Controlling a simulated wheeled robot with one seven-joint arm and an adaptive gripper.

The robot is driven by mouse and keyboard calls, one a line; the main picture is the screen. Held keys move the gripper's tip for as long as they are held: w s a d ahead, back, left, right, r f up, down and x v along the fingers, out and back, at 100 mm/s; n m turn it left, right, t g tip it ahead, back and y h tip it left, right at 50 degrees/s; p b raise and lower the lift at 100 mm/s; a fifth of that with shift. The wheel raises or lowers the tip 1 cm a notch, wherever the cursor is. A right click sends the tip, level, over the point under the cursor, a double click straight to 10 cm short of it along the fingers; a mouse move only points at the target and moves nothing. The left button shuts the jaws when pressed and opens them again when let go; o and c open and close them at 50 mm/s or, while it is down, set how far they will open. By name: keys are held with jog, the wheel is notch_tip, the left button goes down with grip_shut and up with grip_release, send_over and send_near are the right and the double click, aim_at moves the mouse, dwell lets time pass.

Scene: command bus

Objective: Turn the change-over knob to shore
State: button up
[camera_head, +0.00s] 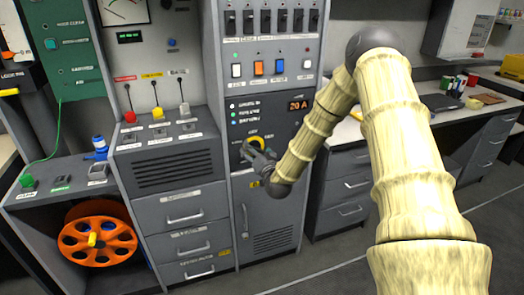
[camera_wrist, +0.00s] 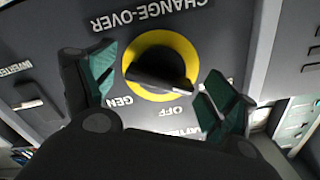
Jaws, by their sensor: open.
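The change-over knob (camera_wrist: 160,68) is a black bar-shaped handle on a yellow ring (camera_wrist: 185,48) in the wrist view. The panel lettering reads CHANGE-OVER, GEN and OFF, and appears upside down; part of the lettering around the ring is hidden. In the head view the yellow ring (camera_head: 262,143) shows on the grey cabinet, partly covered by my gripper (camera_head: 257,150). In the wrist view my gripper (camera_wrist: 160,85) is open, with one green-padded finger on each side of the knob. I see gaps between the fingers and the knob, so they look apart.
Another dark knob (camera_wrist: 28,92), labelled INVERTER, sits left of the change-over knob in the wrist view. An orange reel (camera_head: 75,240) stands at lower left, and a worktop (camera_head: 345,133) lies right.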

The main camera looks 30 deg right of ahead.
jog(key=shift+s+d, duration=0.1)
jog(key=shift+s, duration=0.05)
jog(key=v, duration=1.1)
jog(key=shift+s+a, duration=0.25)
jog(key=shift+s, duration=0.1)
jog(key=shift+a, duration=0.1)
jog(key=s+a+f+n+g+y+p, duration=0.2)
jog(key=s+a+f+g, duration=0.2)
jog(key=s+a+f, duration=0.4)
jog(key=s+a+f+n+g+y+p, duration=0.25)
jog(key=s+a+f+g, duration=0.2)
jog(key=a+f, duration=0.4)
jog(key=s+a+f+n+g+p, duration=0.1)
jog(key=s+a+f+g, duration=0.1)
jog(key=s, duration=0.7)
jog(key=s+a+f+n+g, duration=0.1)
jog(key=s+f+g, duration=0.3)
jog(key=s, duration=0.6)
jog(key=s+a+f+n+g+p, duration=0.1)
jog(key=s+a+f+g, duration=0.2)
jog(key=s, duration=0.6)
jog(key=shift+s+a+f+n+p, duration=0.2)
jog(key=shift+s+a+n+p, duration=0.2)
jog(key=shift+a, duration=0.15)
jog(key=shift+h, duration=0.25)
